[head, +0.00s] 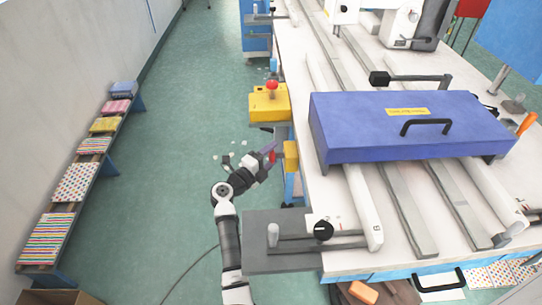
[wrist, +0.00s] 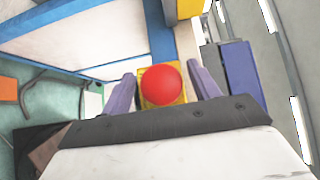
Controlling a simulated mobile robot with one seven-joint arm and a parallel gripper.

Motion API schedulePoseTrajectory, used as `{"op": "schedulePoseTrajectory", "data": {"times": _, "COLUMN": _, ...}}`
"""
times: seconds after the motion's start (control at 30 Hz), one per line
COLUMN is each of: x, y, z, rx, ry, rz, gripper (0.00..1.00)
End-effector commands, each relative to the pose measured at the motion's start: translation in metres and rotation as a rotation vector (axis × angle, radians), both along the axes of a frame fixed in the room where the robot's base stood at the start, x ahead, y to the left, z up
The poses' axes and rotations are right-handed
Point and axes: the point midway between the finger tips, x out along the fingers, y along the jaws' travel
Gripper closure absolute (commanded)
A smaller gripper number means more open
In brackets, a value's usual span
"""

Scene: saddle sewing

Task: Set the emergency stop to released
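The emergency stop is a round red button (wrist: 162,85) on a yellow housing (head: 291,155) at the left edge of the white table. In the head view the button (head: 272,157) faces left and is partly covered by my gripper. My gripper (head: 270,148) has purple fingers and points right toward the button. In the wrist view its fingers stand apart, one on each side of the red button, with gaps visible. I cannot tell whether the button is pressed or released.
A larger yellow box (head: 268,104) with a red knob on top stands farther back along the table edge. A blue cover (head: 410,125) with a black handle spans the white table (head: 310,190). A grey plate (head: 262,225) juts out nearer. Green floor (head: 200,130) is open leftward.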

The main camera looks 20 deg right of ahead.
Motion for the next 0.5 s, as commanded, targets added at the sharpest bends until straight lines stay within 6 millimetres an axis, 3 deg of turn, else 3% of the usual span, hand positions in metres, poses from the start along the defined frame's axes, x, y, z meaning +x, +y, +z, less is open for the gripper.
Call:
{"op": "schedulePoseTrajectory", "data": {"times": 0.27, "x": -0.003, "y": 0.005, "z": 0.000, "rx": 0.000, "ry": -0.001, "rz": 0.001, "gripper": 0.39}}
{"op": "schedulePoseTrajectory", "data": {"times": 0.5, "x": -0.025, "y": 0.045, "z": -0.003, "rx": 0.000, "ry": -0.001, "rz": 0.004, "gripper": 0.39}}
